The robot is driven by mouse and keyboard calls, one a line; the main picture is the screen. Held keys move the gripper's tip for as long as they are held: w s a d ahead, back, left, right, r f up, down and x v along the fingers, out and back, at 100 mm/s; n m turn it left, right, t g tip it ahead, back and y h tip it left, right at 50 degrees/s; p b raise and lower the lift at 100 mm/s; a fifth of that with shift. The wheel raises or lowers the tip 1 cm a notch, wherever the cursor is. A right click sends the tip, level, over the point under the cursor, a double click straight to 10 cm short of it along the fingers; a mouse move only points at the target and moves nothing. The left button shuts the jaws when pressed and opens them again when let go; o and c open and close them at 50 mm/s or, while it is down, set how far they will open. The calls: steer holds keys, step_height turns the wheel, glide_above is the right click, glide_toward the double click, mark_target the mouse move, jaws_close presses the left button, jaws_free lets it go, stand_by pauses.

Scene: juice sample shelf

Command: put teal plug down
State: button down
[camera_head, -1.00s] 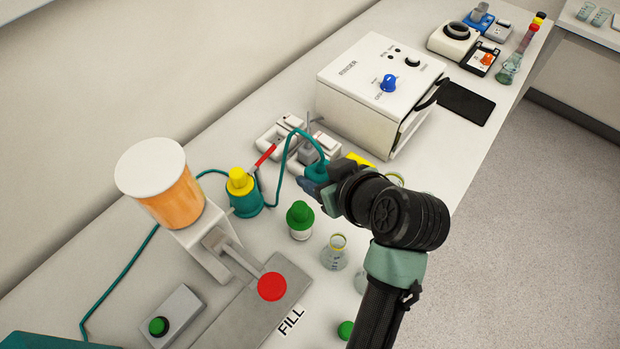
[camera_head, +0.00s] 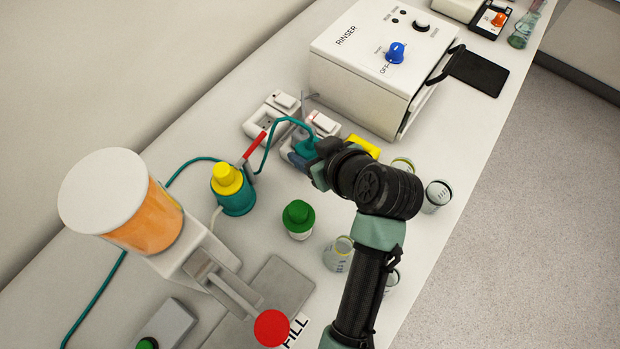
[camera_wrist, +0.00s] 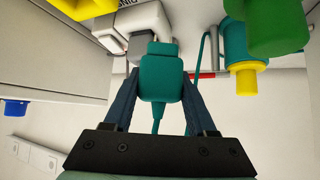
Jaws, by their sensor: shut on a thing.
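The teal plug (camera_wrist: 160,75) is between the two fingers of my gripper (camera_wrist: 160,95) in the wrist view, with its cord trailing from it. In the head view the plug (camera_head: 308,147) shows partly at the tip of my gripper (camera_head: 305,155), which is shut on it. The plug is close to the white sockets with switches (camera_head: 322,124) and beside the yellow block (camera_head: 362,146). The teal cord (camera_head: 266,145) loops from the plug towards the teal and yellow device (camera_head: 234,190). Whether the plug touches the bench or a socket cannot be told.
The white rinser box (camera_head: 375,70) stands behind the sockets. A green-capped bottle (camera_head: 299,219) and several glass flasks (camera_head: 339,255) stand at the front. The orange dispenser (camera_head: 148,215) is at the left. Bare bench (camera_head: 215,135) lies left of the sockets.

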steer(key=f, duration=0.3)
steer(key=shift+s+f, duration=0.2)
steer(key=shift+f, duration=0.15)
steer(key=shift+w+f, duration=0.1)
steer(key=shift+f, duration=1.95)
steer(key=shift+f, duration=0.1)
steer(key=shift+c, duration=1)
jaws_free()
steer(key=shift+r+p, duration=0.2)
steer(key=shift+p, duration=0.1)
steer(key=v, duration=1.2)
steer(key=shift+b, duration=0.4)
steer(key=shift+f, duration=0.1)
